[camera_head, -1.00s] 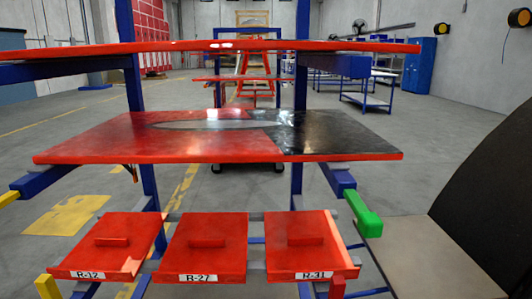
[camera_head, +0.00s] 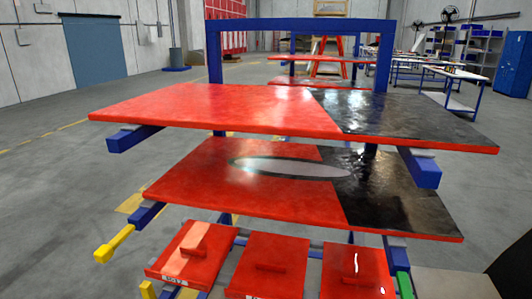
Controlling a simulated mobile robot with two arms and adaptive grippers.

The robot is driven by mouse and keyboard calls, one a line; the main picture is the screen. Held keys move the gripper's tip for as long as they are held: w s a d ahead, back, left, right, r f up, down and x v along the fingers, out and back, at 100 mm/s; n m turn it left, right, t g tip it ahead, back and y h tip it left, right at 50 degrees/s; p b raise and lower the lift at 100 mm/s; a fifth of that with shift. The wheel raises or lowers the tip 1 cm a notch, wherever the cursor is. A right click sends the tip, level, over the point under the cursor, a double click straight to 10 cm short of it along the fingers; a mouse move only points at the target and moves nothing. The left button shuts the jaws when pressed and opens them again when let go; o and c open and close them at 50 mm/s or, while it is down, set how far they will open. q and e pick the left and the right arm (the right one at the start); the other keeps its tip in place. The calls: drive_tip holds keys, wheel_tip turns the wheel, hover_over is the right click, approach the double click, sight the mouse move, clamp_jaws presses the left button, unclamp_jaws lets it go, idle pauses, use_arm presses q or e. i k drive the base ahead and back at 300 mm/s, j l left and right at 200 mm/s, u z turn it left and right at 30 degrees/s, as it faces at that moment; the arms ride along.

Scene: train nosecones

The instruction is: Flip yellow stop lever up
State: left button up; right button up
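A yellow stop lever (camera_head: 114,243) sits at the front left end of the blue rack arm under the middle shelf. It points outward and slightly down toward the lower left, roughly in line with the arm, and does not stand upright. A second yellow piece (camera_head: 147,290) shows at the bottom edge, left of the small red panels, and is partly cut off. A green lever (camera_head: 404,285) is at the lower right of the rack. Neither of my grippers is in view.
The rack holds a red and black upper nosecone panel (camera_head: 220,108) and a middle panel (camera_head: 200,180) with a grey oval. Small red panels with handles (camera_head: 270,262) sit below. Open grey floor (camera_head: 50,215) lies left of the rack. A dark curved shape is at the lower right.

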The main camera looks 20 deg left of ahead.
sight(105, 253)
drive_tip(key=u, duration=1.55)
